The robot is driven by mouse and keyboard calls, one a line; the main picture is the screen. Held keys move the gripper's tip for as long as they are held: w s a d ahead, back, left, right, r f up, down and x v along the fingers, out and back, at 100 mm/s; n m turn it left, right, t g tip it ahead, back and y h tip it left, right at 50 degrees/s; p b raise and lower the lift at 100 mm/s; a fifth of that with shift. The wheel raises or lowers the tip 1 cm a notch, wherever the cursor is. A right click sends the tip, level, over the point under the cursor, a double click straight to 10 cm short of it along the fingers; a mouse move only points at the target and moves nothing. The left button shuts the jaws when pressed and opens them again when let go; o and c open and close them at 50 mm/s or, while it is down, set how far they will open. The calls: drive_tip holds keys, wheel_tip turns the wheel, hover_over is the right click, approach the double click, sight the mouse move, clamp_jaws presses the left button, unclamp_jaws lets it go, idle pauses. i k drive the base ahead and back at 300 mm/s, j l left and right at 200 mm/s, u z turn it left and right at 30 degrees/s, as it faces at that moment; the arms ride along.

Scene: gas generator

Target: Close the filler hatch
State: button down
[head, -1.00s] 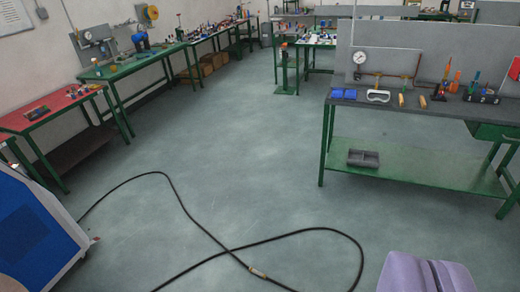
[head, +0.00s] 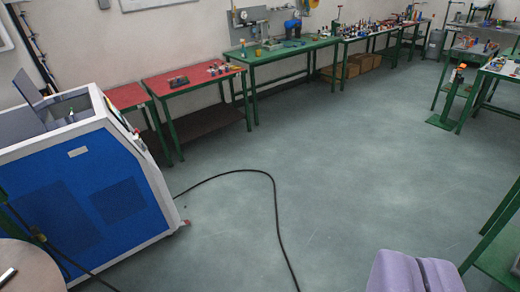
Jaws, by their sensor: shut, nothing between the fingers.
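The blue and white gas generator (head: 95,190) stands at the left of the view. On its top a grey flap, which looks like the filler hatch (head: 33,88), stands raised and tilted beside a recessed opening (head: 75,106). Small parts show in the opening, too small to tell. My gripper (head: 420,264), two purple fingers side by side, is at the bottom right. It is shut and empty, well apart from the generator.
A black cable (head: 274,205) loops over the open green floor. Red-topped benches (head: 170,85) stand close behind the generator, with a green bench (head: 265,55) beyond. A round table edge (head: 30,268) shows at bottom left, a bench shelf (head: 498,250) at right.

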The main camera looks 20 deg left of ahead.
sight(22, 80)
drive_tip(key=i+j+u, duration=0.2)
drive_tip(key=u, duration=0.2)
drive_tip(key=i+u, duration=0.8)
drive_tip(key=i+l+u, duration=0.1)
drive_tip(key=i+u, duration=0.5)
drive_tip(key=i, duration=0.7)
drive_tip(key=i+l+u, duration=0.1)
drive_tip(key=i+u, duration=0.15)
drive_tip(key=i, duration=0.65)
drive_tip(key=i+j+z, duration=0.1)
drive_tip(key=i, duration=0.35)
drive_tip(key=i+j, duration=0.25)
drive_tip(key=i, duration=0.25)
drive_tip(key=i+j+z, duration=0.15)
drive_tip(key=i, duration=0.3)
